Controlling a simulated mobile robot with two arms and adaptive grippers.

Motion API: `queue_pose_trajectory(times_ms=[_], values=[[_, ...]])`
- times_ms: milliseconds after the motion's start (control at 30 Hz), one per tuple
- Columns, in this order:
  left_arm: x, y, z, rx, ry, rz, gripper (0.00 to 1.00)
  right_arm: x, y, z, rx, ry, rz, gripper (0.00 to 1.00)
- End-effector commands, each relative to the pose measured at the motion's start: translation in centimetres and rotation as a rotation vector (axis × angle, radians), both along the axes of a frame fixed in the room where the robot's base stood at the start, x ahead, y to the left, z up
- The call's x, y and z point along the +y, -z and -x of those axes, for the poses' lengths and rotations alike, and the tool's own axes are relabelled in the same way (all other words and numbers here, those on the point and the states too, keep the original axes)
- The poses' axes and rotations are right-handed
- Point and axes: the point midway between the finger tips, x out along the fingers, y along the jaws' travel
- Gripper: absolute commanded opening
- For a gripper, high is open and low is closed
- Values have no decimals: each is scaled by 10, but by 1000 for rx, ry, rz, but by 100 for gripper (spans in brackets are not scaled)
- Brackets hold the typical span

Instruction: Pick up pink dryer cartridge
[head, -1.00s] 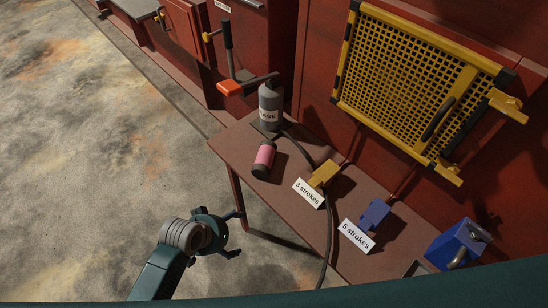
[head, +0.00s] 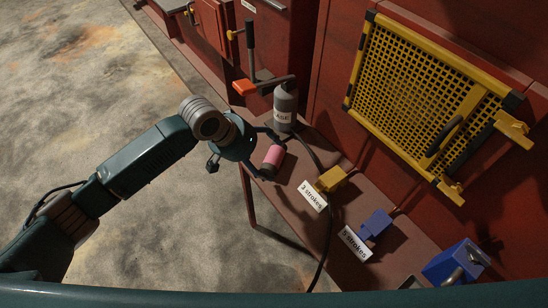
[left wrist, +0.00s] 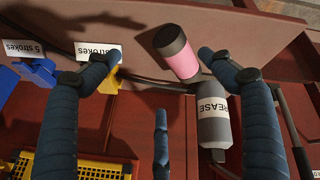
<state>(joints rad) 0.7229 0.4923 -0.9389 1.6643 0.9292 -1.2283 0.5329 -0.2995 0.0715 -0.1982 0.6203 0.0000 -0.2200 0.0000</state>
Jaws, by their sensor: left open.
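The pink dryer cartridge (head: 274,156), with dark end caps, stands or lies near the left end of the brown table (head: 292,178); its exact pose is hard to tell. My left gripper (head: 243,160) is open and empty, just left of the cartridge, its fingers partly overlapping the table edge and the cartridge's near side. In the left wrist view the cartridge (left wrist: 184,56) shows between and beyond the two large fingers, nearer the right-hand one. My right gripper is not in view.
A grey grease canister (head: 285,108) with an orange-handled lever stands behind the cartridge. A hose runs past it. Yellow (head: 331,179) and blue (head: 376,224) blocks with stroke labels lie farther right. A yellow mesh guard (head: 432,95) hangs on the red wall.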

Motion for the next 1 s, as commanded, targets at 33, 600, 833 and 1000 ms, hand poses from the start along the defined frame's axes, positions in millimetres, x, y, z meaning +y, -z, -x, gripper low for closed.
queue_pose_trajectory(times_ms=[33,600,833,1000], values=[[6,-7,-7,3,-11,-8,81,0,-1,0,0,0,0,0],[-12,35,-29,18,-29,-8,81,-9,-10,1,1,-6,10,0],[-18,55,-38,20,-31,-11,81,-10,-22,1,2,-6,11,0],[-27,75,-44,20,-28,-9,81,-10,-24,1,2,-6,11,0]])
